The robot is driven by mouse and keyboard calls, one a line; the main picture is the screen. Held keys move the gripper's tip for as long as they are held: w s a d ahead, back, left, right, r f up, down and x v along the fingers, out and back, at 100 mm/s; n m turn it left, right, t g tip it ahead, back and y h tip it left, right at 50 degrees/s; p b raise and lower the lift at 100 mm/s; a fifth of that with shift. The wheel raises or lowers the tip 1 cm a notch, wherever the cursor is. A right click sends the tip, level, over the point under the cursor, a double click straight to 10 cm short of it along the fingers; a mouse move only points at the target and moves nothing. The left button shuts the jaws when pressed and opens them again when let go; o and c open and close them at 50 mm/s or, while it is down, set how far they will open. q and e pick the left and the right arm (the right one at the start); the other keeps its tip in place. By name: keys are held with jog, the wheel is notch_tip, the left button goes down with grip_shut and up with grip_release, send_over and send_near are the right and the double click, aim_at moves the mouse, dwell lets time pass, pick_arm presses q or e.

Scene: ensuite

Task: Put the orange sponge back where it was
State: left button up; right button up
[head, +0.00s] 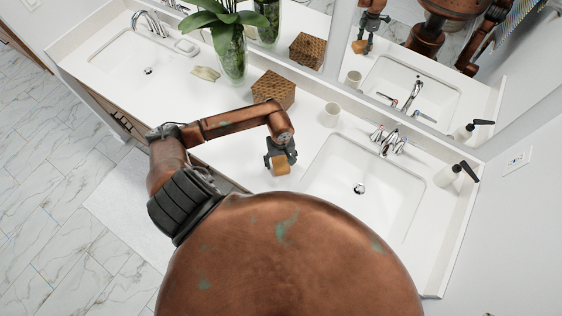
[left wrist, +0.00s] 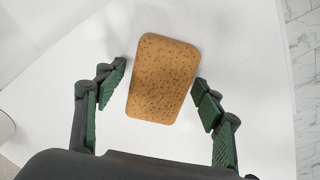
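The orange sponge (left wrist: 162,78) is a speckled rounded block. In the left wrist view it lies between the fingertips of my left gripper (left wrist: 160,75). A small gap shows on its left side, and its right edge is close to or touching the right finger. In the head view the sponge (head: 281,166) is just below my left gripper (head: 280,157), over the counter left of the near sink. I cannot tell whether it rests on the counter. My left gripper looks open around it. My right gripper is not directly in view.
The white counter (head: 222,115) holds a woven box (head: 273,88), a white cup (head: 331,114), a plant vase (head: 230,58) and a soap bar (head: 206,73). The near sink (head: 345,205) with its faucet (head: 388,140) and a soap dispenser (head: 448,175) are to the right.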

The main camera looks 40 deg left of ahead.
aim_at(281, 161)
jog(key=shift+a, duration=0.25)
pick_arm(q)
jog(key=shift+r, duration=0.2)
jog(key=shift+w+r, duration=0.1)
jog(key=shift+r, duration=0.25)
notch_tip(281, 161, up, 11)
jog(key=b, duration=0.2)
jog(key=shift+r, duration=0.15)
pick_arm(e)
jog(key=shift+s+d+f, duration=0.1)
jog(key=shift+d+f, duration=0.1)
jog(key=shift+f, duration=0.4)
jog(key=shift+s+d+f, duration=0.1)
jog(key=shift+d+f, duration=0.05)
jog(key=shift+f, duration=0.45)
jog(key=shift+a, duration=0.25)
jog(key=shift+c, duration=0.3)
